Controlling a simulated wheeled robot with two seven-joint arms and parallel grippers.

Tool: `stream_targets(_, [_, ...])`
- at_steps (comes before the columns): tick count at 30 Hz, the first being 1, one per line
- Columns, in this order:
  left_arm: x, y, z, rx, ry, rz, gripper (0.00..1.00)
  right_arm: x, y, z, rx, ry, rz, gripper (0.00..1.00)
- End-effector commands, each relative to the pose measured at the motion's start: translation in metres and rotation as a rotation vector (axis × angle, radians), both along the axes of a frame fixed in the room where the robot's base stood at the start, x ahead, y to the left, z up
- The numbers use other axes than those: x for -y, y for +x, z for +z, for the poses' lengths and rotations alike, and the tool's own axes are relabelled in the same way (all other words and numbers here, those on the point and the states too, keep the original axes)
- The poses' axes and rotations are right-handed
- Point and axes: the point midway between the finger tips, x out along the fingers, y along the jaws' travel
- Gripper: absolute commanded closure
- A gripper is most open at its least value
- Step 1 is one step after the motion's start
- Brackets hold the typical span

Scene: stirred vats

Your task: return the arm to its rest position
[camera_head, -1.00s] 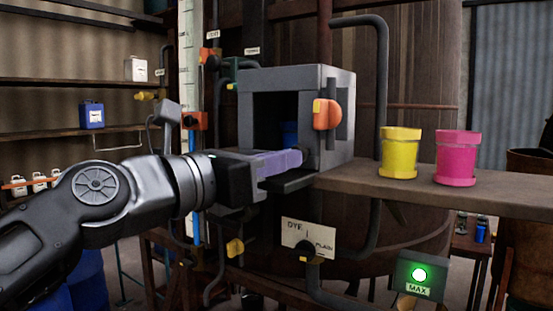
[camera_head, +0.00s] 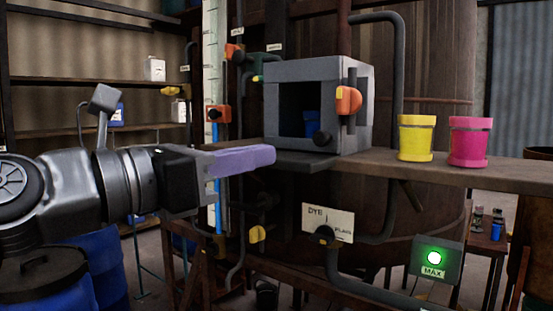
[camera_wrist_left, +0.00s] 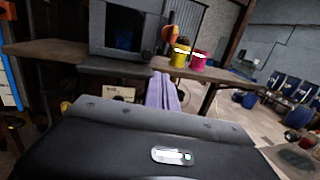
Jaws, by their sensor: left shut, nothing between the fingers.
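My left gripper (camera_head: 240,161) comes in from the left in the head view. Its purple fingers are shut with nothing between them. They point right, a little below and left of the grey open-fronted box (camera_head: 360,105), clear of it. In the left wrist view the shut fingers (camera_wrist_left: 163,92) point toward the same box (camera_wrist_left: 99,30). A blue cup (camera_head: 312,121) stands inside the box. My right gripper is in neither view.
A yellow cup (camera_head: 416,138) and a pink cup (camera_head: 469,142) stand on the wooden shelf (camera_head: 440,174) to the right. Pipes and the DYE/PLAIN valve plate (camera_head: 329,222) are below it. A lit green MAX lamp (camera_head: 434,258) is at the lower right. Blue barrels (camera_head: 104,265) are at left.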

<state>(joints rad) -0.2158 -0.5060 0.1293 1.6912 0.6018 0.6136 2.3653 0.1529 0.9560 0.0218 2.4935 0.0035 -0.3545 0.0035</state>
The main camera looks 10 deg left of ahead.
Motion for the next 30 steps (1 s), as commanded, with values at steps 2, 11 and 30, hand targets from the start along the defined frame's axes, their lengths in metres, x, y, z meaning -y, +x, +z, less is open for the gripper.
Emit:
stream_targets(2, [-0.005, -0.008, -0.002, 0.001, -0.001, 0.002, 1.00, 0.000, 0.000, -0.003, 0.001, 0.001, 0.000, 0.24])
stream_targets(11, [-0.008, -0.015, -0.001, -0.001, 0.000, 0.000, 1.00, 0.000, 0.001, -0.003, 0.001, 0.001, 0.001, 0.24])
stream_targets(30, [-0.029, 0.044, -0.032, 0.463, 0.683, 0.233, 1.00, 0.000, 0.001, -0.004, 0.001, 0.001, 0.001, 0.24])
